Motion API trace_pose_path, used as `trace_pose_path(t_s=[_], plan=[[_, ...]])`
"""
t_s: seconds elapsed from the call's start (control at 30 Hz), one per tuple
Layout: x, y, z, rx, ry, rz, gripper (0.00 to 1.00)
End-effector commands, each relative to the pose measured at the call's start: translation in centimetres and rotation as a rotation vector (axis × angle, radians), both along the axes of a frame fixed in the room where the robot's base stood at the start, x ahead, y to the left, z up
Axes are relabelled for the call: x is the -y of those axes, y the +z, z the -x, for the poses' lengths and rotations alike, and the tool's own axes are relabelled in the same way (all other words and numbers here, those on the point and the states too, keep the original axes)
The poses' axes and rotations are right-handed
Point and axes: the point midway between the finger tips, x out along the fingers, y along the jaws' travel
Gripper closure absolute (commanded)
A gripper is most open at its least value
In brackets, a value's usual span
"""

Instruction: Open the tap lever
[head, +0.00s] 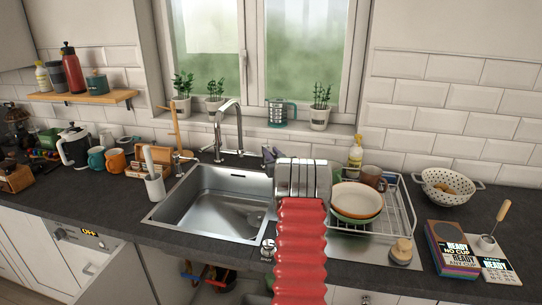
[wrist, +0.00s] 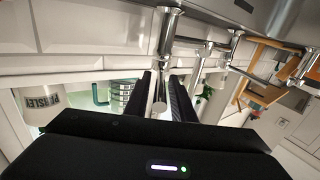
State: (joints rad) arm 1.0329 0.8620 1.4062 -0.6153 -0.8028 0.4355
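The chrome tap (head: 218,125) stands behind the steel sink (head: 190,205), its spout arching forward over the basin. A short side stub low on its left looks like the tap lever (head: 207,148). In the wrist view, which looks upside down, chrome tap parts (wrist: 200,62) cross the upper middle. My gripper (wrist: 162,80) has its two black fingers apart. A round-ended chrome rod (wrist: 158,100) shows between them, and I cannot tell whether it touches them or is the lever. In the head view my red arm largely hides the gripper, right of the tap.
A dish rack (head: 402,205) with bowls (head: 356,200) and a soap bottle (head: 355,152) stand right of my arm. The sink basin is clear.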

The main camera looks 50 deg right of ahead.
Motion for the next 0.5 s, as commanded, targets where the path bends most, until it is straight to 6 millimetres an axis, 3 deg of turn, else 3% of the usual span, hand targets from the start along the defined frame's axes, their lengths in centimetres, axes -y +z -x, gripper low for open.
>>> trace_pose_path(t_s=[0.1,0.5], plan=[[-0.03,-0.12,0.01,-0.002,0.0,-0.001,0.7],[-0.03,0.58,0.03,-0.001,0.0,-0.002,0.7]])
